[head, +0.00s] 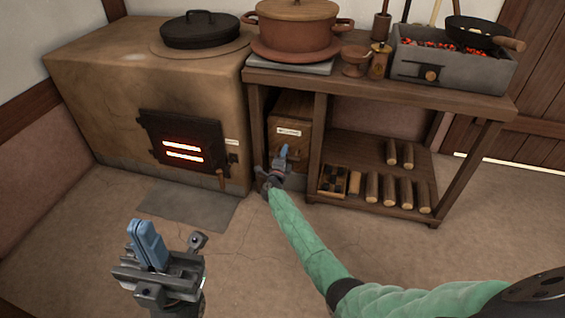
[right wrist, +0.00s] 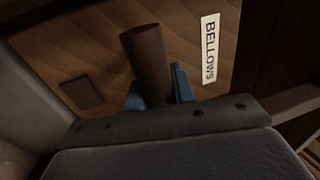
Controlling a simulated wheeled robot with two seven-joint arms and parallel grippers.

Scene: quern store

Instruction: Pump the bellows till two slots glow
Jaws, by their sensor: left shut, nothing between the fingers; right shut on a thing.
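My right gripper (head: 284,153) is at the front of the box, shut on the brown round bellows handle (right wrist: 147,58). Its blue fingers (right wrist: 158,88) lie to either side of the handle. The dark stove door (head: 183,142) has two slots (head: 182,151) glowing orange-red, one above the other. My left gripper (head: 146,243) is shut and empty, over the floor at the lower left.
The clay stove (head: 95,85) carries a black lidded pan (head: 200,30). The table (head: 400,86) holds a clay pot (head: 297,25) and a coal brazier (head: 450,65). Several logs (head: 388,188) lie on its lower shelf. The floor in front (head: 250,255) is clear.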

